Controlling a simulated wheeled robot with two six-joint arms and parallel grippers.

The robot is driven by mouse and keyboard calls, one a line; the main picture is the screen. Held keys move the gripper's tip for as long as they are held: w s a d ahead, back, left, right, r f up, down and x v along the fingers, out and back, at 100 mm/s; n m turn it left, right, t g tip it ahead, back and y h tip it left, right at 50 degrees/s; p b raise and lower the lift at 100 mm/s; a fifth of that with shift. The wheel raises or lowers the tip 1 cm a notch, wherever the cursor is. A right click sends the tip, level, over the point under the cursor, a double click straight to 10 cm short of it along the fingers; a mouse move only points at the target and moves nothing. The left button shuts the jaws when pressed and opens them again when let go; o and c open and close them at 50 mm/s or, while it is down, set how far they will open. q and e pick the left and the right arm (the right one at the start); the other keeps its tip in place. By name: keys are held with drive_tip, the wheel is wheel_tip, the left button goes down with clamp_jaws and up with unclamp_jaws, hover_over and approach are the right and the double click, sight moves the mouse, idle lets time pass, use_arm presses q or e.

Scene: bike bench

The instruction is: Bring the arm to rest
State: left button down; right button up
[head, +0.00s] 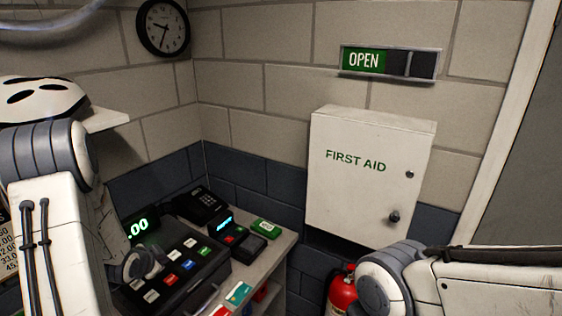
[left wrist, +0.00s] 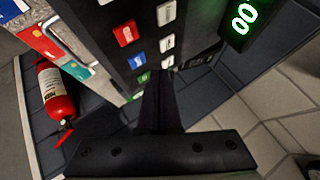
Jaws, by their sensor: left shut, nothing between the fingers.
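My left arm comes down the left side of the head view. Its wrist end and gripper (head: 140,266) are over the near left part of the cash register, partly hidden by my own arm. In the left wrist view the gripper's dark fingers (left wrist: 162,88) are shut together with nothing between them. They point at the register (left wrist: 125,72) keys and look apart from them, though the exact gap is hard to judge. My right arm enters the head view at the lower right, and its gripper is out of view.
The cash register (head: 178,262) stands on a narrow counter beside a card terminal (head: 236,236), a black phone (head: 201,205) and a green box (head: 265,228). A red fire extinguisher (head: 341,292) is below the first aid cabinet (head: 365,185). A helmet (head: 42,98) sits on the left shelf.

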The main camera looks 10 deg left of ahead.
use_arm(q)
drive_tip(key=s+d+g+h+b, duration=0.1)
drive_tip(key=s+d+g+b, duration=0.2)
drive_tip(key=d, duration=1.1)
drive_tip(key=s+d+g+h+b, duration=0.1)
drive_tip(key=s+d+b, duration=0.3)
drive_tip(key=d, duration=1)
drive_tip(key=s+d+g+b, duration=0.2)
drive_tip(key=s+d, duration=0.3)
drive_tip(key=s, duration=0.5)
drive_tip(key=s+d+g+h+b, duration=0.1)
drive_tip(key=s+d+g+b, duration=0.1)
drive_tip(key=s, duration=0.7)
drive_tip(key=d+b, duration=0.1)
drive_tip(key=d, duration=0.1)
drive_tip(key=shift+s+d+r+m+g, duration=0.35)
drive_tip(key=shift+s+d+m+g, duration=0.05)
